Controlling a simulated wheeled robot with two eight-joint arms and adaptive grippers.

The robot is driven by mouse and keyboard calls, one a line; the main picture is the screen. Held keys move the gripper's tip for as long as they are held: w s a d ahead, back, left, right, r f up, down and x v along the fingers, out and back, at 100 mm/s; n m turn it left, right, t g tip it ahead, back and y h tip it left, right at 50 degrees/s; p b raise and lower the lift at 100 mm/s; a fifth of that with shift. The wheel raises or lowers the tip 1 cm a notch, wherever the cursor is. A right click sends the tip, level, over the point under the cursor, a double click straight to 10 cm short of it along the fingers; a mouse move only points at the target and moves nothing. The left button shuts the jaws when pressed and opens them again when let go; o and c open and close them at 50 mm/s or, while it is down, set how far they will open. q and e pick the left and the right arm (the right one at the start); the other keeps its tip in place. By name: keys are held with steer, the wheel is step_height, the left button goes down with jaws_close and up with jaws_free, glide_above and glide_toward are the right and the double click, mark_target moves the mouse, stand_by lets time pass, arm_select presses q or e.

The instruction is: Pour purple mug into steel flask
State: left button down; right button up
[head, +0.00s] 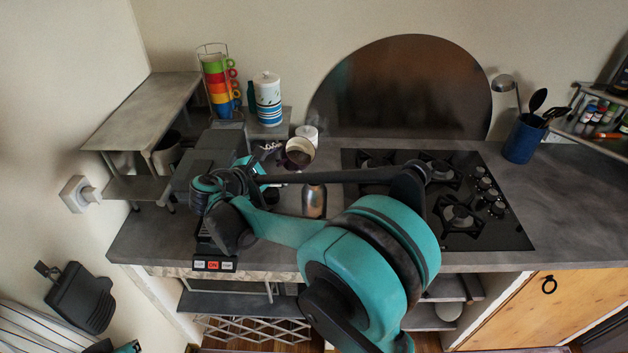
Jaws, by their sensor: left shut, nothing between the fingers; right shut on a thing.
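The steel flask (314,201) stands upright on the counter, partly covered by my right arm. A mug with a dark interior (299,153) is behind and above it in the picture, its opening visible; its purple colour is hard to make out. My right gripper (272,153) is shut on this mug from the left, its fingers partly hidden by my own arm. I cannot tell whether anything is flowing from the mug. My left gripper (61,281) is shut and empty, low at the left, away from the counter objects.
A rack of coloured mugs (219,82) and a white-and-blue canister (267,98) stand at the back left. A white cup (307,132) is behind the held mug. The black gas hob (440,199) fills the right of the counter, with a blue utensil pot (522,138) beyond.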

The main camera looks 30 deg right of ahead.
steer(key=shift+r, duration=0.1)
steer(key=shift+s+r, duration=0.1)
steer(key=shift+s, duration=0.2)
steer(key=shift+w, duration=0.1)
steer(key=shift+d, duration=0.1)
steer(key=shift+s+m, duration=0.25)
steer(key=shift+m, duration=0.05)
steer(key=shift+w, duration=0.1)
steer(key=shift+r, duration=0.1)
